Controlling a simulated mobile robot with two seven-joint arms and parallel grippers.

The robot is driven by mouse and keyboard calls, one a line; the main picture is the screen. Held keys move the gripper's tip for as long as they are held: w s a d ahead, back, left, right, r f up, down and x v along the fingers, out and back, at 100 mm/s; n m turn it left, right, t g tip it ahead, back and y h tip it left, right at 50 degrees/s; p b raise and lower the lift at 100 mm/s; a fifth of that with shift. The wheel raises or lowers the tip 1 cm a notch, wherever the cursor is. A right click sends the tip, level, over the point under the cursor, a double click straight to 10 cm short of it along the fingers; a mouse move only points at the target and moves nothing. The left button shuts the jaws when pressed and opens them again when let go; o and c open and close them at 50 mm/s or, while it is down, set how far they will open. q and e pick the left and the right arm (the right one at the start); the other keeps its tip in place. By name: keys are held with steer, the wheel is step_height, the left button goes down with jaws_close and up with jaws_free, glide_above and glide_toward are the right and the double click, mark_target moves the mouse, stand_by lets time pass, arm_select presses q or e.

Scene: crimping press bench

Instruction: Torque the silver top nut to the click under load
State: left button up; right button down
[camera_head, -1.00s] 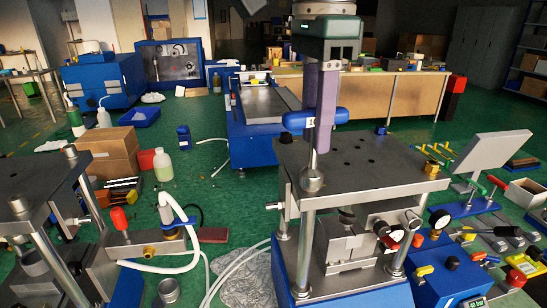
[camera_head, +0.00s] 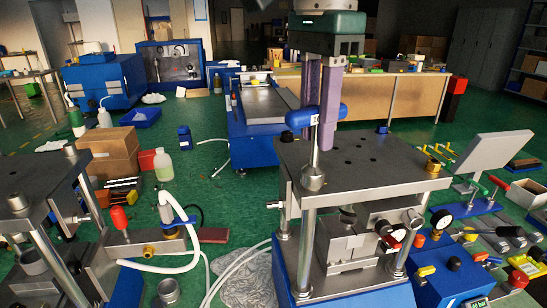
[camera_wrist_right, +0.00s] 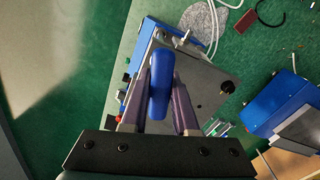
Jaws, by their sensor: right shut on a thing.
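A blue-handled T-shaped tool (camera_head: 301,119) stands upright over the front left corner of the press top plate (camera_head: 375,165). Its shaft runs down to the round silver top nut (camera_head: 313,180); how it seats there is too small to tell. My right gripper (camera_head: 321,128) comes down from above, with its purple fingers on either side of the handle. It is shut on the handle. In the right wrist view the blue handle (camera_wrist_right: 160,82) lies between the purple fingers (camera_wrist_right: 162,100); the nut is hidden there. My left gripper is not in view.
A second press (camera_head: 45,185) stands at the left with a white hose beside it. A pressure gauge (camera_head: 441,218) and a blue control box (camera_head: 450,272) stand at the right. A blue conveyor-like machine (camera_head: 262,110) is behind. The plate's middle is clear.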

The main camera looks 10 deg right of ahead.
steer(key=shift+r+p, duration=1.85)
steer(key=shift+r, duration=0.65)
steer(key=shift+s+d+r+n, duration=0.1)
steer(key=shift+s+r+n, duration=0.15)
steer(key=shift+s+n, duration=0.4)
steer(key=s+d+r+n, duration=0.2)
steer(key=s+n, duration=0.4)
steer(key=s+d+r+n, duration=0.2)
steer(key=s+d+n, duration=0.1)
steer(key=s+n, duration=0.3)
steer(key=s+r+p, duration=0.3)
steer(key=r+p, duration=0.9)
steer(key=p, duration=0.1)
steer(key=s+r+p, duration=0.3)
steer(key=r+p, duration=0.9)
steer(key=p, duration=0.1)
steer(key=shift+a+r+n, duration=0.15)
steer(key=shift+r+n, duration=0.2)
steer(key=shift+n, duration=0.1)
